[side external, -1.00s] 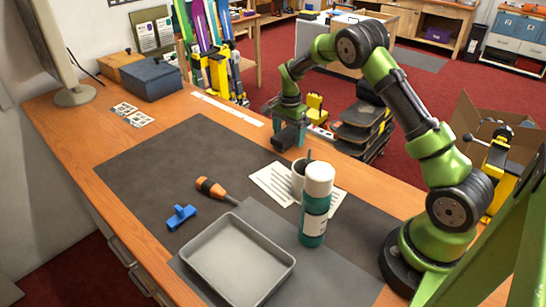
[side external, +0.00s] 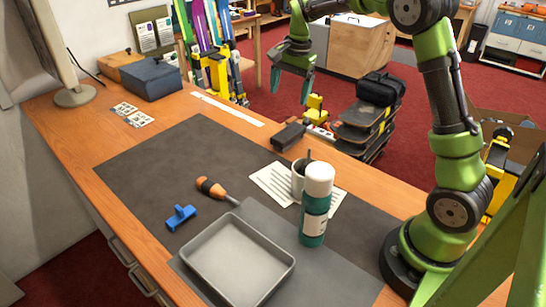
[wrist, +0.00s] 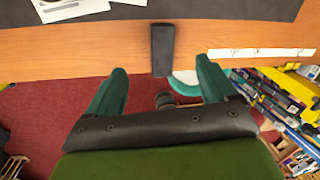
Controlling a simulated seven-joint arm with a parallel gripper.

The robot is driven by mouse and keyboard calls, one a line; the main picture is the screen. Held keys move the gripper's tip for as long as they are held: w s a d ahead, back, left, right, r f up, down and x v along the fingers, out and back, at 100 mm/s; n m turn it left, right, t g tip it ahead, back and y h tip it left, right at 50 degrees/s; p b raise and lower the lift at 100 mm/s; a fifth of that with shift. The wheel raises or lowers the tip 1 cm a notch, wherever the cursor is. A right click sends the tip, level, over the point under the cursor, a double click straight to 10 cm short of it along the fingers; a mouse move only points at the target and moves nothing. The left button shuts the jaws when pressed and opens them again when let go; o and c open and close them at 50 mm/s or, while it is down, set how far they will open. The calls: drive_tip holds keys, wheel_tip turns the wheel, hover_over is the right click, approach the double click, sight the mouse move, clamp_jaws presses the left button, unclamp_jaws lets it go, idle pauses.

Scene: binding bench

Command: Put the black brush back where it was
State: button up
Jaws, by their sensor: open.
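A long dark block, which looks like the black brush (side external: 288,136), lies on the wooden strip at the far edge of the bench. Bristles cannot be made out. In the wrist view the black brush (wrist: 162,48) is upright in the picture, with its near end at the bench edge. My gripper (side external: 291,88) is open and empty, raised well above the brush. In the wrist view my gripper (wrist: 161,72) has its two teal fingers spread, with the brush ahead of the gap between them and nothing held.
A white-capped teal bottle (side external: 315,205), a cup (side external: 298,180) and a paper sheet (side external: 270,182) stand right of centre. A grey tray (side external: 195,262), orange-handled tool (side external: 211,187) and blue piece (side external: 180,216) lie nearer. The dark mat (side external: 150,165) is clear at far left.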

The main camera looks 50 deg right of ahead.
drive_tip(key=s+a+r+n+t+y, duration=0.1)
drive_tip(key=s+a+r+n+t, duration=0.2)
drive_tip(key=s+a+r+n, duration=0.6)
drive_tip(key=s+a+f+n+t, duration=0.1)
drive_tip(key=s+a, duration=0.2)
drive_tip(key=s, duration=0.3)
drive_tip(key=s+a+f+n+t, duration=0.1)
drive_tip(key=s+a+f, duration=0.1)
drive_tip(key=s+a, duration=0.2)
drive_tip(key=s, duration=0.3)
drive_tip(key=shift+s+n+t, duration=0.2)
drive_tip(key=shift+n+t, duration=0.1)
drive_tip(key=shift+n, duration=0.1)
